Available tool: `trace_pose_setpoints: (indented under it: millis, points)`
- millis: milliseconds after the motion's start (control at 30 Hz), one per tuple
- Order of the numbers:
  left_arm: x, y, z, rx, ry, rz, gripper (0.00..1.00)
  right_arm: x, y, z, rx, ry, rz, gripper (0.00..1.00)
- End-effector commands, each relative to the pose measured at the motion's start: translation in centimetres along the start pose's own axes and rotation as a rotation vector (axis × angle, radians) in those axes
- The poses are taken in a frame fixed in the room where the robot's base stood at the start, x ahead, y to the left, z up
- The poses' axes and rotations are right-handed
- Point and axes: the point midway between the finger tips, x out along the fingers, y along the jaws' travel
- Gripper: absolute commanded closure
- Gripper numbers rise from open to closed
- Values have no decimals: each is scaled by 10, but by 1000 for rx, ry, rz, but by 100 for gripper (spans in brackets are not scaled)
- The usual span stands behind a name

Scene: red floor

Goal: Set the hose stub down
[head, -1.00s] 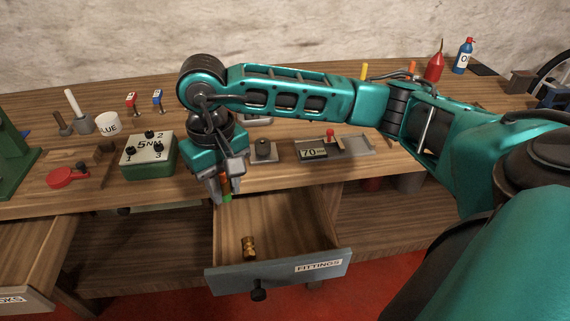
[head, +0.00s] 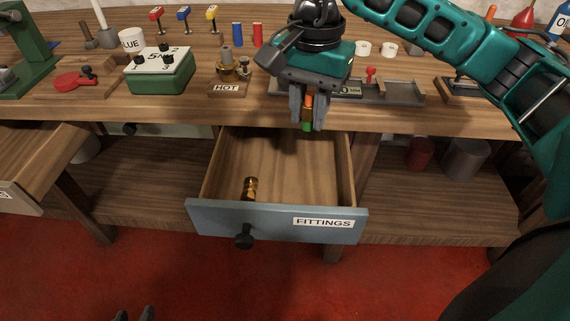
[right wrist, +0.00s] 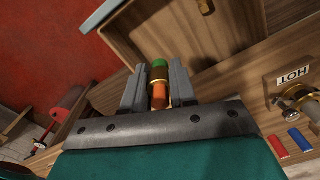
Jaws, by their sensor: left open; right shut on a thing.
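The hose stub (head: 308,113), orange and green with a brass-coloured band, is held upright between the fingers of my right gripper (head: 308,118). The green end points down. The right wrist view also shows the stub (right wrist: 159,84) between both fingers. In the head view, the gripper hangs at the table's front edge, over the back right part of the open FITTINGS drawer (head: 270,222). Its exact height there is unclear. My left gripper (head: 134,315) shows only as two separated dark fingertips at the bottom edge, over the floor, away from everything.
A brass fitting (head: 250,188) lies in the drawer's front left; the rest of the drawer floor is bare. On the bench (head: 200,112) are a HOT stand (head: 227,88), a green-and-white box (head: 160,73) and a grey tray (head: 405,93).

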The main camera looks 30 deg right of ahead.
Motion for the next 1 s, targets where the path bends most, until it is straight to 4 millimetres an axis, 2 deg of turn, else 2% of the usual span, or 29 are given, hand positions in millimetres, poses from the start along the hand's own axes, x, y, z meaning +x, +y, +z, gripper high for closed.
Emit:
trace_pose_setpoints:
  millis: [167, 267, 700, 833, 1000]
  points:
    - [8, 5, 3, 1, 7, 14, 57, -18, 13, 1, 129, 13, 1, 100]
    - [10, 5, 2, 3, 16, 15, 57, -12, 16, 2, 153, 13, 5, 100]
    - [24, 3, 26, 3, 13, 14, 57, 99, 18, 0, 154, 12, 9, 100]
    - [26, 3, 32, 2, 8, 14, 57, 122, 17, 0, 155, 14, 6, 100]
    - [27, 3, 35, 1, 5, 13, 57, 134, 16, -1, 155, 14, 3, 100]
